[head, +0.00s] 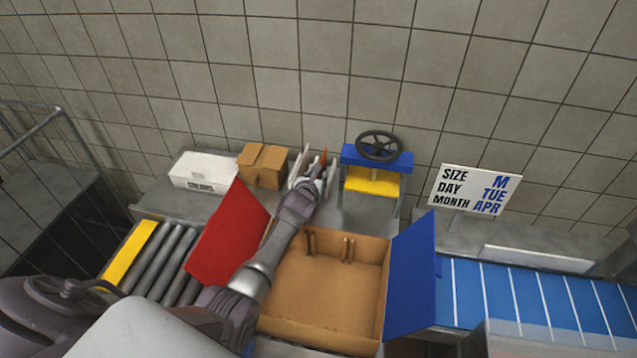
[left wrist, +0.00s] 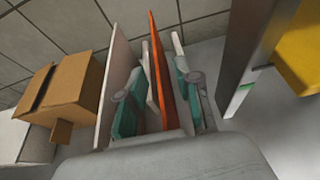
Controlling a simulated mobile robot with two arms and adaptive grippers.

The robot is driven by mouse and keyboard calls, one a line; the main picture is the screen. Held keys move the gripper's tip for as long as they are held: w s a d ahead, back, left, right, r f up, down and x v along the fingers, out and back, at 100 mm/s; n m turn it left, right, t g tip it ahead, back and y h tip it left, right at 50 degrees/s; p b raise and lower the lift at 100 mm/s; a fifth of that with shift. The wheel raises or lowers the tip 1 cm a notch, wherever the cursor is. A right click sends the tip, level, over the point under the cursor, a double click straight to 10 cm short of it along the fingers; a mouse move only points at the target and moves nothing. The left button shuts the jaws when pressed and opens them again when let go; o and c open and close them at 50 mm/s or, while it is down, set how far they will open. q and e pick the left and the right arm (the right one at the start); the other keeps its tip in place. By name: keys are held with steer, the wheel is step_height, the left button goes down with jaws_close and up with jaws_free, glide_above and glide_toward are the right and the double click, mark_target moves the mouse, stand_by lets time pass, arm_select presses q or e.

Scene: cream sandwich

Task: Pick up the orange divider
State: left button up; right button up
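The orange divider (left wrist: 161,72) stands upright among white dividers (left wrist: 118,75) in the left wrist view. In the head view only a small strip of the orange divider (head: 324,156) shows beyond my left gripper (head: 314,170). My left gripper (left wrist: 158,95) is open, with teal-padded fingers on either side of the orange divider. A white panel (left wrist: 150,75) also shows between the left finger and the orange divider. I cannot tell whether either pad touches. The divider's lower part is hidden by my gripper. My right gripper is not in view.
Cardboard boxes (head: 262,165) and a white box (head: 205,171) stand left of the dividers. A blue and yellow press (head: 375,158) with a black wheel stands close on the right. An open carton (head: 325,285) with red and blue flaps lies below my arm.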

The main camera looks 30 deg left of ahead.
arm_select(q)
steer(key=shift+c, duration=0.3)
jaws_close()
steer(key=shift+r, duration=0.1)
steer(key=shift+r+p, duration=0.5)
step_height(320, 180, up, 4)
steer(key=p, duration=0.3)
step_height(320, 180, up, 13)
